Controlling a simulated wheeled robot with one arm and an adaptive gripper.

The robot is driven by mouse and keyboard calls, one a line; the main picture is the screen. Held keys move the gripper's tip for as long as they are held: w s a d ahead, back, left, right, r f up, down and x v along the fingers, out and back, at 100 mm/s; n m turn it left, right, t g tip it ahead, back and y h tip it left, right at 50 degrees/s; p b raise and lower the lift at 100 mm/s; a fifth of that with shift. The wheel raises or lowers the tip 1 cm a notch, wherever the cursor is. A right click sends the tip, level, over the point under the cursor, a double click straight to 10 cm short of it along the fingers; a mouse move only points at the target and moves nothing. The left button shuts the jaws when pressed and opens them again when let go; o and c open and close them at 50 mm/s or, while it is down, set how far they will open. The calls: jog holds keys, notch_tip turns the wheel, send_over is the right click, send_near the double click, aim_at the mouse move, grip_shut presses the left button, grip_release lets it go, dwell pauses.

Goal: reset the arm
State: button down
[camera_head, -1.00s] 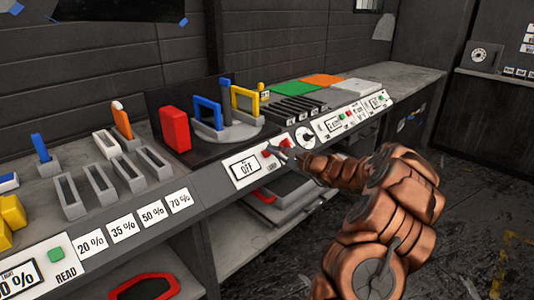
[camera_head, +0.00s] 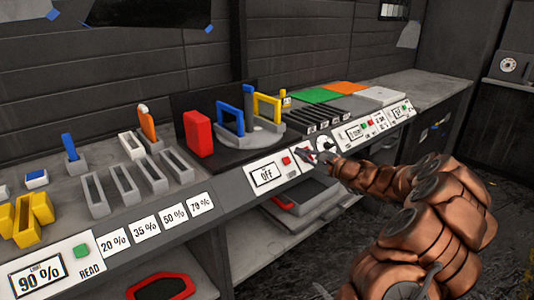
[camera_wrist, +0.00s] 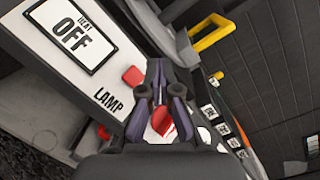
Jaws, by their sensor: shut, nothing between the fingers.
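My gripper (camera_head: 318,157) is at the front of the workbench, close to the control panel just right of the red button (camera_head: 286,160). In the wrist view my gripper (camera_wrist: 158,92) has its fingers together with nothing between them. The panel's HEAT display (camera_head: 266,175) reads OFF; it also shows in the wrist view (camera_wrist: 72,38). The word LAMP (camera_wrist: 108,100) is printed below it. In the wrist view one red button (camera_wrist: 133,76) is beside the fingers, and another red part (camera_wrist: 163,123) is partly hidden behind them. I cannot tell whether the fingertips touch the panel.
A red block (camera_head: 198,134), blue frame (camera_head: 230,118) and yellow frame (camera_head: 268,104) stand on the bench behind the panel. Grey slotted holders (camera_head: 122,184) and a 90 % reader (camera_head: 38,280) are at left. A shelf (camera_head: 250,258) lies below. Floor at right is open.

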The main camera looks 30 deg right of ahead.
dwell(0.3)
jog(key=s+a+r+n+g+y, duration=0.1)
jog(key=s+a+n+g+y, duration=0.3)
jog(key=a, duration=1.1)
jog(key=s+a+r+n+g+y, duration=0.2)
jog(key=s+a+n+g, duration=0.3)
jog(key=a, duration=0.9)
jog(key=s+a+f+n+g+h, duration=0.1)
jog(key=s+a+f+n+g, duration=0.3)
jog(key=s+a, duration=0.5)
jog(key=s+a+f+n+g+h, duration=0.1)
jog(key=s+f+n+g+h, duration=0.15)
jog(key=s, duration=0.45)
jog(key=s+a+f+n+g+h, duration=0.1)
jog(key=s+n+g+h, duration=0.15)
jog(key=s, duration=0.45)
jog(key=s+d+f+n+g+h, duration=0.1)
jog(key=s+d+f+n+h, duration=0.15)
jog(key=s+d, duration=0.35)
jog(key=s+d+f+n+h, duration=0.1)
jog(key=s+d+h, duration=0.3)
jog(key=s, duration=0.4)
notch_tip(320, 180, up, 14)
jog(key=d+p, duration=0.1)
jog(key=p, duration=1.1)
jog(key=shift+w+f+p, duration=0.2)
jog(key=shift+w+p, duration=0.15)
jog(key=shift+p, duration=0.05)
